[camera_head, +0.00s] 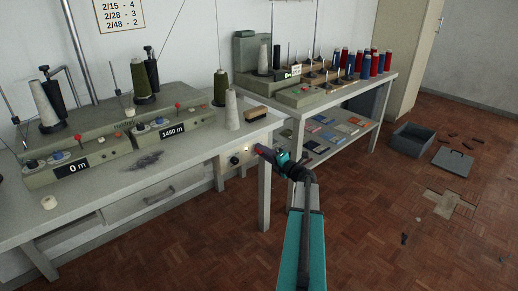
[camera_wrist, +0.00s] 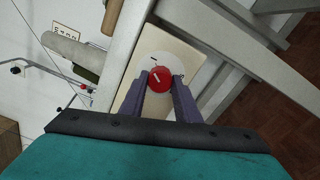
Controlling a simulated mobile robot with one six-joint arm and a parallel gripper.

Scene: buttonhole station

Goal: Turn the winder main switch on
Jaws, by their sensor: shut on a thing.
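The main switch is a red round knob (camera_wrist: 160,78) with a white pointer line, on a pale round plate. It sits on a cream panel (camera_wrist: 130,98) at the table's end. My gripper (camera_wrist: 161,84) is shut on the knob, one dark finger on each side. The pointer line slants between upper left and lower right in the wrist view. Small dark marks show above and right of the knob; I cannot read them. In the head view my gripper (camera_head: 260,149) reaches the panel (camera_head: 238,158) under the table's right end, and hides the knob.
A brush (camera_head: 257,115) lies near the table's right end. A second table (camera_head: 340,95) with spools stands behind. A grey crate (camera_head: 413,138) is on the floor at right.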

